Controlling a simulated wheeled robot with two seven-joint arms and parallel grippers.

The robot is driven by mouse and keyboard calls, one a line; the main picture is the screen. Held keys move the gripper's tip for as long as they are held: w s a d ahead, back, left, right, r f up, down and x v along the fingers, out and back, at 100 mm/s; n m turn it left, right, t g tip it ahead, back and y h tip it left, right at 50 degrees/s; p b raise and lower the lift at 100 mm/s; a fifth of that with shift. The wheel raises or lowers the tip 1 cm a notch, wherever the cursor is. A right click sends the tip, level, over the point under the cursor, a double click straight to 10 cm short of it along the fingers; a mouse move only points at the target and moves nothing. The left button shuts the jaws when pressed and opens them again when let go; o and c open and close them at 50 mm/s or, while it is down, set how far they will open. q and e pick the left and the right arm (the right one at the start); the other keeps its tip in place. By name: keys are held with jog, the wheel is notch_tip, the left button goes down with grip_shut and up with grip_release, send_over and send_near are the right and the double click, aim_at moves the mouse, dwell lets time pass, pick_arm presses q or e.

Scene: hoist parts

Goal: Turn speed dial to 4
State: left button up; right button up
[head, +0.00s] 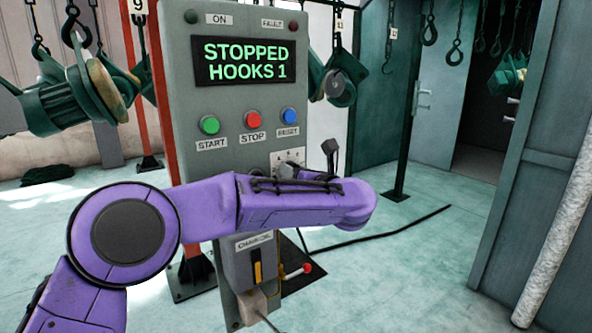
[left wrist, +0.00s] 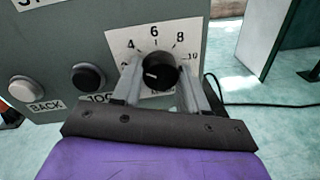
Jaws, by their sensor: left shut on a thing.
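The speed dial (left wrist: 160,70) is a black round knob on a white scale plate (left wrist: 118,42) with numbers, 4, 6, 8 and 10 among them. Its white mark points left, a little below the 4. My left gripper (left wrist: 157,84) is shut on the knob, with one grey finger on each side. In the head view my purple left arm crosses the panel and hides the knob and fingers. Only the top of the scale plate (head: 288,157) shows there. My right gripper is not in view.
The grey control panel (head: 181,75) has a display reading "STOPPED HOOKS 1" (head: 245,62) above START, STOP and RESET buttons. Green hoists (head: 75,95) hang behind.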

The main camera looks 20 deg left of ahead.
pick_arm(q)
jog(key=shift+m+p, duration=0.85)
jog(key=shift+m, duration=0.65)
jog(key=o, duration=1)
jog(key=shift+o, duration=0.2)
jog(key=b+v, duration=0.2)
jog(key=v, duration=0.8)
jog(key=shift+d, duration=0.3)
jog(key=shift+s, duration=0.15)
